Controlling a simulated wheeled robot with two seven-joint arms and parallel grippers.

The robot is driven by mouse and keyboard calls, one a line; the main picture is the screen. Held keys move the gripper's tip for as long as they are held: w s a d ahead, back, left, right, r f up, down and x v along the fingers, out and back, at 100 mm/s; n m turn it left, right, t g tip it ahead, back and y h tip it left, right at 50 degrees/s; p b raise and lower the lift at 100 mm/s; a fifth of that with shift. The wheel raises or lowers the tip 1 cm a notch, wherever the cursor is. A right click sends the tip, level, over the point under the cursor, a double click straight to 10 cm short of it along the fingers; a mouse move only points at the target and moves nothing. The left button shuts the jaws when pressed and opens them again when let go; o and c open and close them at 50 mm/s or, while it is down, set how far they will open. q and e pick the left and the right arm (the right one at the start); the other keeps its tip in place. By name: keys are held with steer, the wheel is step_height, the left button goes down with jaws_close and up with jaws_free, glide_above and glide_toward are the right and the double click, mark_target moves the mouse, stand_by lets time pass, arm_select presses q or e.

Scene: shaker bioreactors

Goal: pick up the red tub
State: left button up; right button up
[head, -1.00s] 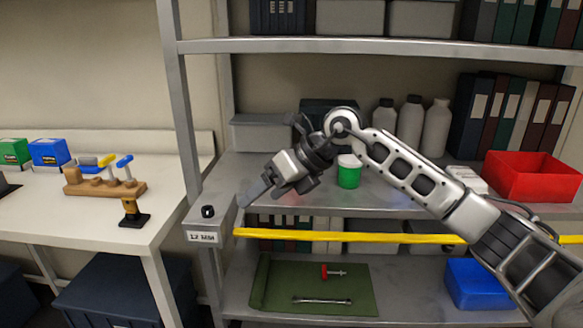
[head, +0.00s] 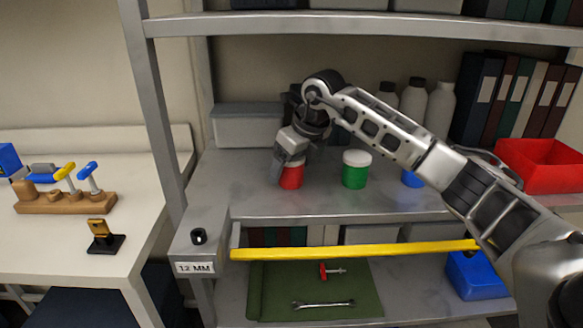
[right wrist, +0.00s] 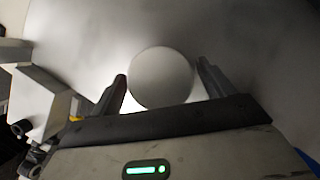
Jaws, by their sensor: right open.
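The red tub (head: 291,177) stands on the middle shelf of the rack, partly hidden behind my right gripper (head: 279,176). My right gripper is open and reaches down at the tub from above and the left. In the right wrist view a round pale lid (right wrist: 161,78) lies between the two open fingers of the right gripper (right wrist: 162,85), with a gap on each side. The tub's red side is hidden there beneath the lid. My left gripper is not in view.
A green tub (head: 356,170) with a white lid stands right of the red one, and a blue tub (head: 412,179) is further right, partly behind my arm. A grey box (head: 247,126) stands behind.

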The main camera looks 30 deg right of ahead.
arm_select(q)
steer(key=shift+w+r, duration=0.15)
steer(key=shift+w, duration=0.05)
arm_select(e)
steer(key=shift+x, duration=0.85)
steer(key=c, duration=1.1)
steer(key=shift+w, duration=0.1)
steer(key=shift+r, duration=0.1)
